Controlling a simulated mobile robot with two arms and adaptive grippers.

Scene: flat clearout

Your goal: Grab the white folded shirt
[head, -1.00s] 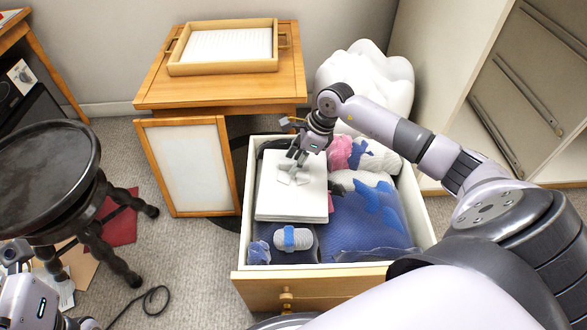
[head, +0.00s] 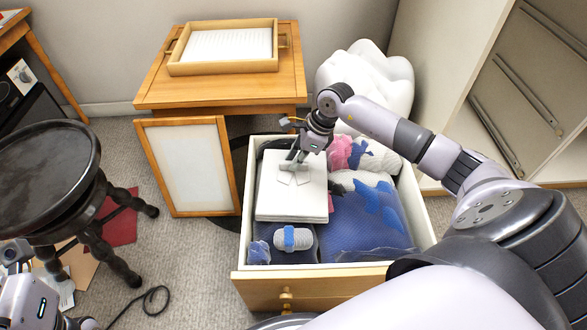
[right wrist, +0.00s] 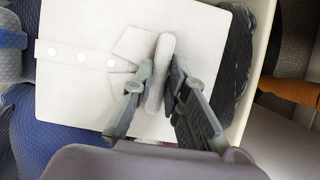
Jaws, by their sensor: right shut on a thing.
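The white folded shirt (head: 288,203) lies flat on top of other clothes in the left part of the open drawer (head: 260,278). My right gripper (head: 292,166) is down at the shirt's collar end. In the right wrist view the shirt (right wrist: 85,105) shows its collar and a row of buttons. There my right gripper (right wrist: 160,85) is shut on a raised fold of the collar. The shirt still rests on the pile. My left gripper (head: 25,300) is only partly seen at the lower left, and its fingers cannot be made out.
Blue clothes (head: 365,225), a pink item (head: 340,150) and a grey roll with a blue band (head: 294,238) lie in the drawer. A wooden cabinet with a tray (head: 222,68) stands behind. A dark round stool (head: 45,160) stands at left. White padding (head: 375,75) is at the back.

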